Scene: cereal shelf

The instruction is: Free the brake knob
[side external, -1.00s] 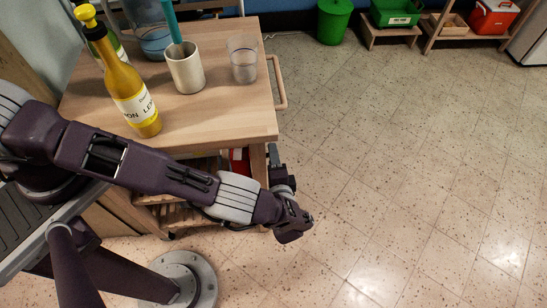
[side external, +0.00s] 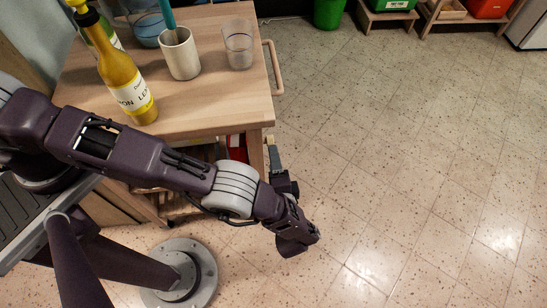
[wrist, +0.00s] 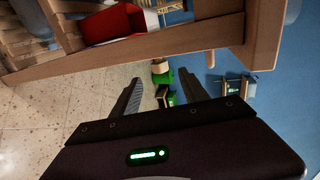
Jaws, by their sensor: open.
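A wooden cart (side external: 215,95) stands in front of my arm, with a side handle (side external: 272,68). I cannot pick out the brake knob in either view. My gripper (side external: 272,150) is just below and beside the cart top's near right corner, its fingers pointing away from the side camera. In the wrist view my gripper (wrist: 160,75) is open, with nothing between its two dark fingers. A wooden rail of the cart (wrist: 130,68) crosses above the fingers there. I cannot tell from these views whether the fingers touch the cart.
On the cart top are a yellow bottle (side external: 128,82), a pale cup (side external: 180,55) and a clear glass (side external: 238,45). A red item (wrist: 108,25) sits inside the cart. Green and red containers stand at the back. The floor (side external: 410,170) on the right is clear.

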